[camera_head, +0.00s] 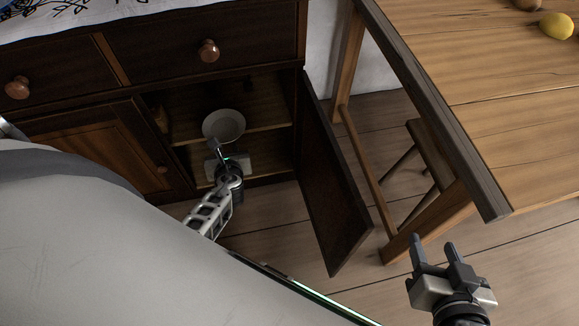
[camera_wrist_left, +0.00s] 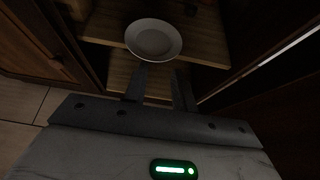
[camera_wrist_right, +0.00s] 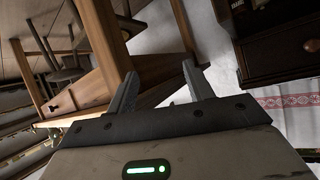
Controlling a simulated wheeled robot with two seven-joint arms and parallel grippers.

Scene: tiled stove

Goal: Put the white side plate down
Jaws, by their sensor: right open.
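The white side plate (camera_head: 224,125) is on the shelf inside the open cupboard, near the shelf's front edge. It also shows in the left wrist view (camera_wrist_left: 154,38), just beyond the fingertips. My left gripper (camera_head: 217,150) is at the cupboard opening, directly in front of the plate. Its fingers (camera_wrist_left: 160,78) are apart with nothing visible between them; whether a fingertip touches the plate's rim I cannot tell. My right gripper (camera_head: 437,244) is open and empty over the floor, beside the wooden table.
The open cupboard door (camera_head: 333,185) stands to the right of my left gripper. The wooden table (camera_head: 520,120) is at the right, with a lemon (camera_head: 556,26) on it and a stool (camera_head: 432,155) beneath. A lower shelf space lies below the plate's shelf (camera_head: 268,119).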

